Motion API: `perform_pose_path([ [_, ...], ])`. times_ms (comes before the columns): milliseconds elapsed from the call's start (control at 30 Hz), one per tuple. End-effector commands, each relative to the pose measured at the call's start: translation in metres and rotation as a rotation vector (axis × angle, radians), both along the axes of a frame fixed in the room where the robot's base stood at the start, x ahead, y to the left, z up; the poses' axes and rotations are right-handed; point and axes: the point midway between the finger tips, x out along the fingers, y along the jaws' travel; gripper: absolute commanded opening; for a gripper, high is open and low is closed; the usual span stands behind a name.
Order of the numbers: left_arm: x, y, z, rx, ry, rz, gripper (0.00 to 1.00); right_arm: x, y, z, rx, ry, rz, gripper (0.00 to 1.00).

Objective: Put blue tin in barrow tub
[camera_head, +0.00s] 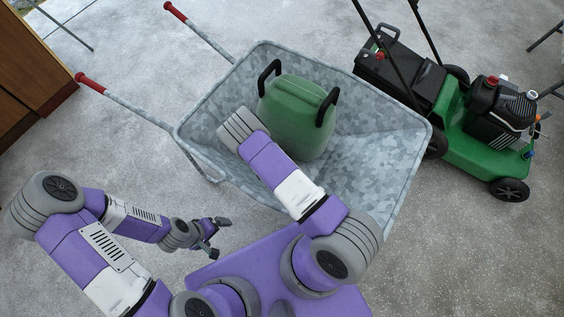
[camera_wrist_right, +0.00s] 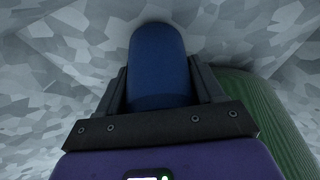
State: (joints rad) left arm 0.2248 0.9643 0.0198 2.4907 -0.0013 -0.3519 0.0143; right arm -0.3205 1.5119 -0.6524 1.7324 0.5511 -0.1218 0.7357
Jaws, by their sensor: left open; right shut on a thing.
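The blue tin (camera_wrist_right: 158,62) shows in the right wrist view between the two dark fingers of my right gripper (camera_wrist_right: 160,85), which is shut on it. Grey mottled tub wall surrounds it there; I cannot tell whether the tin touches it. In the head view the tin and the right fingertips are hidden behind my right arm, which reaches into the barrow tub (camera_head: 385,150). My left gripper (camera_head: 216,236) is open and empty, low at the left, outside the tub.
A green container with black handles (camera_head: 295,118) stands in the tub, beside my right arm; its green side also shows in the right wrist view (camera_wrist_right: 262,110). Barrow handles with red grips extend left. A green mower (camera_head: 470,140) stands right of the tub. Open floor lies at lower right.

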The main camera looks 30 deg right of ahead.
Motion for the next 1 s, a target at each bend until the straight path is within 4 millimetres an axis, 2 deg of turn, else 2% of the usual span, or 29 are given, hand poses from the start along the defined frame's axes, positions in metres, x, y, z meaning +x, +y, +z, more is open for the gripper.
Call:
perform_pose_path([
  [33,0.0,0.0,-0.004,0.0,0.0,0.0,1.0,0.0,0.0,-0.007,0.0,-0.001,0.0,0.24],
  [400,0.0,0.0,-0.007,0.0,0.0,0.0,1.0,0.001,0.0,-0.01,0.0,-0.002,-0.001,0.24],
  [433,0.0,0.0,-0.006,0.0,0.0,0.0,1.0,0.0,0.0,-0.009,0.001,-0.001,-0.001,0.72],
  [567,0.0,0.0,-0.005,0.0,0.0,0.0,1.0,0.0,0.0,-0.008,0.0,0.0,-0.001,0.92],
  [867,0.0,0.0,-0.004,0.0,0.0,0.0,1.0,0.0,0.0,-0.008,0.0,0.0,-0.001,0.93],
  [1000,0.0,0.0,0.002,0.0,0.0,0.0,1.0,0.0,0.003,0.003,0.001,-0.002,0.001,0.93],
])
